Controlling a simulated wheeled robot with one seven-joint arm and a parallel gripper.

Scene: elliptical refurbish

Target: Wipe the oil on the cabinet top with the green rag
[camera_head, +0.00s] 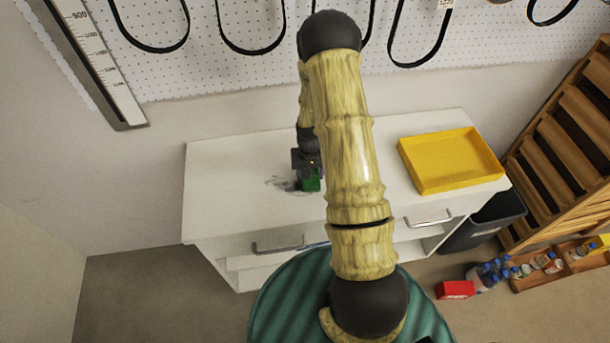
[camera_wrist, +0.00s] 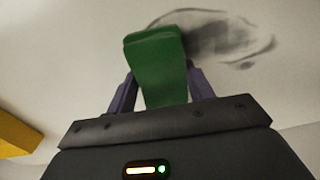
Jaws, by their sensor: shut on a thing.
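The green rag (camera_head: 310,182) is in my gripper (camera_head: 308,172), low over the white cabinet top (camera_head: 235,160). In the wrist view the rag (camera_wrist: 157,62) sits between the two purple fingers of my gripper (camera_wrist: 160,88), which is shut on it. A dark oil smear (camera_head: 279,183) lies on the cabinet top just left of the rag. In the wrist view the oil (camera_wrist: 225,40) shows as a grey patch with a thin dark outline, beside and partly behind the rag. I cannot tell for sure whether the rag touches the surface. My arm hides part of the cabinet top.
A yellow tray (camera_head: 452,162) stands on the right of the cabinet top. The left part of the top is clear. A pegboard (camera_head: 240,60) with black loops is behind. A dark bin (camera_head: 485,222), wooden rack (camera_head: 575,130), red box (camera_head: 455,290) and bottles are at the right.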

